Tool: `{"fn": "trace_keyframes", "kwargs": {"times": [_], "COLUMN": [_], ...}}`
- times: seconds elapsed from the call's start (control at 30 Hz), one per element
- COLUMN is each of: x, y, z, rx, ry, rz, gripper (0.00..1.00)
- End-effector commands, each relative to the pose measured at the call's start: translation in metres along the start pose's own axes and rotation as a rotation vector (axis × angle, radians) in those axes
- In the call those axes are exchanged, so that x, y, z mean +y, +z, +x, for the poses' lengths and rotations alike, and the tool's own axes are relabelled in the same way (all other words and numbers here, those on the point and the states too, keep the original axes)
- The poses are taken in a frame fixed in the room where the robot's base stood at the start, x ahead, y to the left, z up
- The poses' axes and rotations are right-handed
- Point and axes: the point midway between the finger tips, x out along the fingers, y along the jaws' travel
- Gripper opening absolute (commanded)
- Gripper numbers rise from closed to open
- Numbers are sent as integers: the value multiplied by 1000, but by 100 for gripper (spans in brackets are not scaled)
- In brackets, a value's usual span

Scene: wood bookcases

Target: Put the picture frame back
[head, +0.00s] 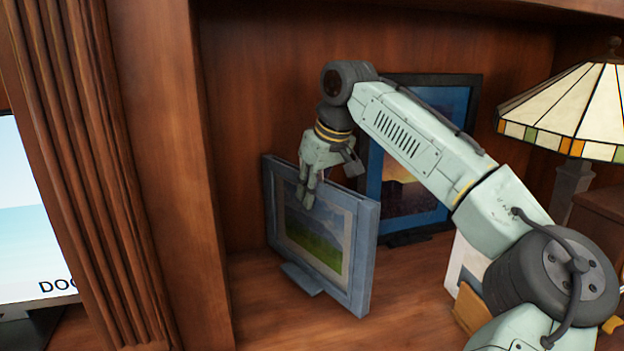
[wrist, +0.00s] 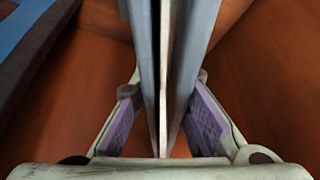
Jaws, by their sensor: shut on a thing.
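A blue-grey picture frame (head: 364,262) with a green landscape picture stands upright on the wooden shelf in the head view. My gripper (head: 308,192) comes down from above and is shut on the frame's top edge. In the wrist view the frame (wrist: 204,30) runs edge-on between the two purple-padded fingers of my gripper (wrist: 165,125). The frame's foot (head: 302,279) is at the shelf surface; I cannot tell whether it bears on it.
A dark-edged picture (head: 420,225) with a sunset scene stands behind, at the back panel. A stained-glass lamp (head: 580,110) stands at right. A wooden upright (head: 165,180) bounds the left side. Shelf space in front of the frame (head: 265,318) is clear.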

Motion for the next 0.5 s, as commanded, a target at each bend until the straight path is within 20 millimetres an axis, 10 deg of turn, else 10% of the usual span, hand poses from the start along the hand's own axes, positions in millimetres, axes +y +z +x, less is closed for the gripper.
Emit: {"fn": "trace_keyframes", "kwargs": {"times": [0.5], "x": [1], "y": [2], "z": [16], "rx": [6], "ry": [0], "rz": [-1], "gripper": [0]}}
